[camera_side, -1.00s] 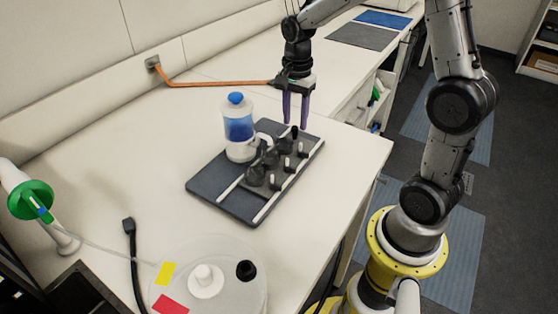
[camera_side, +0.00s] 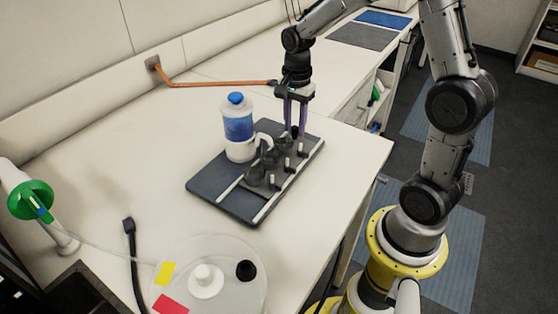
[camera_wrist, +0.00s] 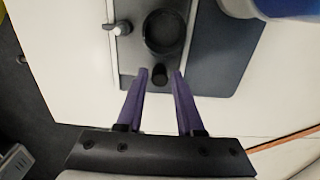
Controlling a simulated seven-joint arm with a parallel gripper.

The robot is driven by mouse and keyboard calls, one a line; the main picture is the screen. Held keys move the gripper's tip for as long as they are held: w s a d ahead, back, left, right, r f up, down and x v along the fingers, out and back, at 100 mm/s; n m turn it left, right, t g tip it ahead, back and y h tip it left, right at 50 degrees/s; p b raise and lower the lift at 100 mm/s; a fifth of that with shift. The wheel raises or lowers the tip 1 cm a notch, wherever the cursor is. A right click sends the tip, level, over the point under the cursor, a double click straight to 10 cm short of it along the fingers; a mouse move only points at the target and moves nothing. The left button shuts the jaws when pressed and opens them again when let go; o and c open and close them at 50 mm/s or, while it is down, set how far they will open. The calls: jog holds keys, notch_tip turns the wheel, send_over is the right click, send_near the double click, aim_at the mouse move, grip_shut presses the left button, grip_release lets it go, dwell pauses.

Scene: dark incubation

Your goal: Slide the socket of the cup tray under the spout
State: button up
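The dark cup tray (camera_side: 273,176) lies between two white rails on a dark base board (camera_side: 214,187), with several round sockets in a row. A black knob (camera_side: 294,131) stands at its far end and also shows in the wrist view (camera_wrist: 159,75). A round dark socket (camera_wrist: 164,32) lies just beyond the knob there. The bottle (camera_side: 239,127) with blue liquid stands on the board's left side; its white spout (camera_side: 264,137) reaches over the tray. My gripper (camera_side: 295,134) points down at the knob. Its purple fingers (camera_wrist: 160,74) are open, one each side of the knob, with small gaps visible.
Small white-topped posts (camera_side: 287,163) line the tray's right side. An orange cable (camera_side: 215,85) runs along the bench behind. A round translucent container (camera_side: 225,272) and a black cable (camera_side: 130,250) lie in front. Bare white bench (camera_side: 330,185) is free to the right.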

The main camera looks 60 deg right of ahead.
jog(key=c, duration=0.4)
jog(key=shift+d, duration=3.15)
